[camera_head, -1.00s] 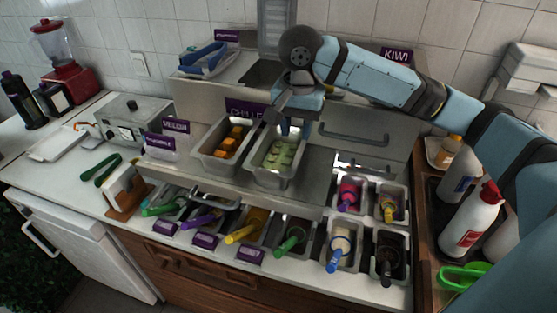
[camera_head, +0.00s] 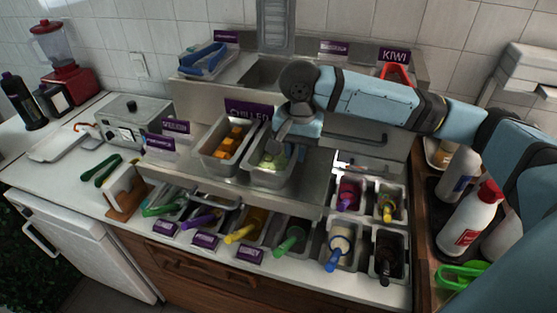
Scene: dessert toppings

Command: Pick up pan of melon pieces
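A steel pan of pale green pieces (camera_head: 258,178), which look like melon, sits on the raised counter ledge, right of a pan of orange cubes (camera_head: 225,146). My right gripper (camera_head: 280,147) reaches in from the right and is down over the back part of the green-filled pan. The hand hides the pan's back rim. The fingertips are hard to make out, so I cannot tell whether they touch or grip the pan. My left gripper is not in view.
Several topping pans with coloured-handled utensils, such as a blue-handled one (camera_head: 337,250), sit in the lower row in front. A white bottle with a red cap (camera_head: 470,220) stands at the right. Bare steel ledge lies right of the green-filled pan.

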